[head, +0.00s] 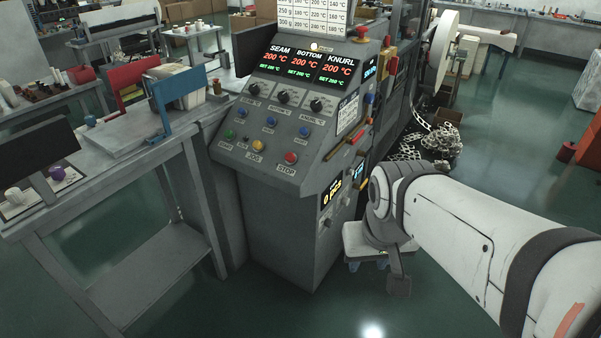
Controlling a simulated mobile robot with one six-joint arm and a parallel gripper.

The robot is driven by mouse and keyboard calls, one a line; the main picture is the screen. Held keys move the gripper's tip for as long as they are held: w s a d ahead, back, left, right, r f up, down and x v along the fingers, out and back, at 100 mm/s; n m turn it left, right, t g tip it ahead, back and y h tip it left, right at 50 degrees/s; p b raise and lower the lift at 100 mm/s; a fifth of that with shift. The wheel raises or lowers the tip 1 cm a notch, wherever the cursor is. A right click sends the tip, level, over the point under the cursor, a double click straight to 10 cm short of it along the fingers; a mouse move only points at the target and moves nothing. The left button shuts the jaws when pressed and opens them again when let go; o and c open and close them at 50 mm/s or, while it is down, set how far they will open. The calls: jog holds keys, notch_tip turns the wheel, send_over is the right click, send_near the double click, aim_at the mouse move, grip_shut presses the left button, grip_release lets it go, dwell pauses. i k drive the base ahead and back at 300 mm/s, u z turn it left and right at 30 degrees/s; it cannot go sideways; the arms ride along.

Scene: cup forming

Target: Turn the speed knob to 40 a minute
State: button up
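The grey control console (275,215) stands in the middle of the head view. Its right side face has a dark display with yellow characters (332,192), a smaller blue-lit display (359,171) and small round knobs (328,222) below them. Their labels are too small to read, so I cannot tell which is the speed knob or its setting. Three black knobs (284,97) on the sloping front sit under the SEAM, BOTTOM and KNURL readouts, each at 200 °C. My gripper (368,262) is low beside the console's right side, apart from the front knobs. Its fingers are mostly hidden by my wrist.
Coloured push buttons, including a red STOP button (291,158), lie on the console's lower front. A red mushroom button (362,31) stands on top. A grey workbench (120,165) is close on the left. A pile of metal scrap (440,140) lies behind my arm.

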aim_at(329, 223)
jog(key=u, duration=0.35)
jog(key=i, duration=1)
